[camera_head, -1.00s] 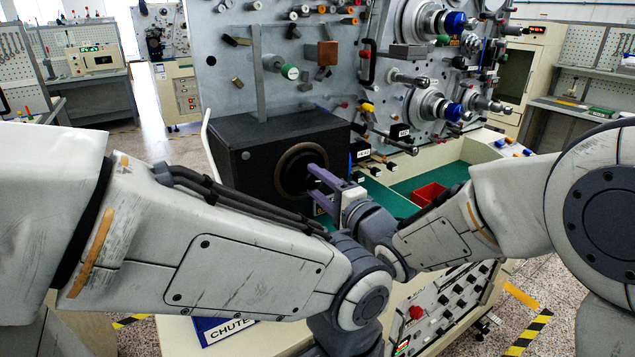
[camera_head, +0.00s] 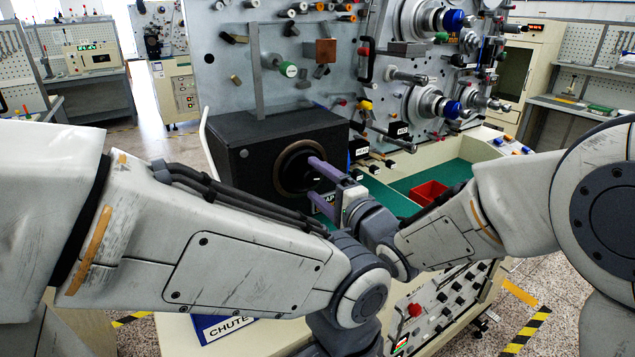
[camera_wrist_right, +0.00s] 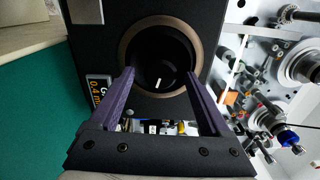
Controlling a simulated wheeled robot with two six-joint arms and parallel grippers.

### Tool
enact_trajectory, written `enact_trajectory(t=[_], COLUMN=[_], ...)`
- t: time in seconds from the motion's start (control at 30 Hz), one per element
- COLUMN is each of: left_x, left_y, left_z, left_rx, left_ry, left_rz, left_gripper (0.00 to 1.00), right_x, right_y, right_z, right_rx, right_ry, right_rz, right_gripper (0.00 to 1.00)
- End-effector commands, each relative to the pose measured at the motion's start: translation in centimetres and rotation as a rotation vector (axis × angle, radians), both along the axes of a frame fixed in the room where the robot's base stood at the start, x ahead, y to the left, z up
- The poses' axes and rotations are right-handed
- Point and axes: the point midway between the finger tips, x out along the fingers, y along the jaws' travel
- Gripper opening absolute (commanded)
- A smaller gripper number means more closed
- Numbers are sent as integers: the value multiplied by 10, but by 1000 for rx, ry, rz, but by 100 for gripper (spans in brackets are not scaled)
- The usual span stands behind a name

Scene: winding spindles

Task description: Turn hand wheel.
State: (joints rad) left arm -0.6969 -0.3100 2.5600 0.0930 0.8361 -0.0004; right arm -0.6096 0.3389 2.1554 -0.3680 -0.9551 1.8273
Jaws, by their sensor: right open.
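The hand wheel (camera_head: 297,168) is a dark round knob with a brown ring on the front of a black box (camera_head: 240,140). In the right wrist view the hand wheel (camera_wrist_right: 158,62) has a short white mark on its face. My right gripper (camera_head: 315,180) has purple fingers and is open in front of the wheel. In the right wrist view the fingers of the right gripper (camera_wrist_right: 160,85) spread to either side of the wheel's lower part; I cannot tell whether they touch it. My left arm crosses the lower left of the head view, and its gripper is not seen.
A grey panel (camera_head: 225,65) with spindles and knobs stands behind the box. A red bin (camera_head: 428,193) sits on the green mat (camera_head: 405,185) to the right. A blue CHUTE sign (camera_head: 222,327) is at the front. Small levers stand close right of the box.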

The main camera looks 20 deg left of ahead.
Motion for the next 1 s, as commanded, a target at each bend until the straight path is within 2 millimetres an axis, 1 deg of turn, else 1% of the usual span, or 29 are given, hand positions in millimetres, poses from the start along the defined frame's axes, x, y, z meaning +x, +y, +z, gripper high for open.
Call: enact_trajectory(t=[0.17, 0.3, 0.5, 0.67, 1.0], left_x=[0, 0, 0, 0, 0], left_y=[0, 0, 0, 0, 0], left_z=[-10, -16, -20, -21, -21], left_rx=[0, 0, 0, 0, 0], left_ry=[0, 0, 0, 0, 0], left_rz=[0, 0, 0, 0, 0], left_gripper=[0, 0, 0, 0, 0], right_x=[-17, -35, -54, -61, -61], right_y=[-24, -47, -72, -79, -80], right_z=[-1, -1, 0, 0, -1], right_rx=[2, 1, 1, 1, -8], right_ry=[-3, -2, -2, 0, -2], right_rz=[-4, -5, -3, -3, -5], right_gripper=[81, 81, 81, 81, 81])
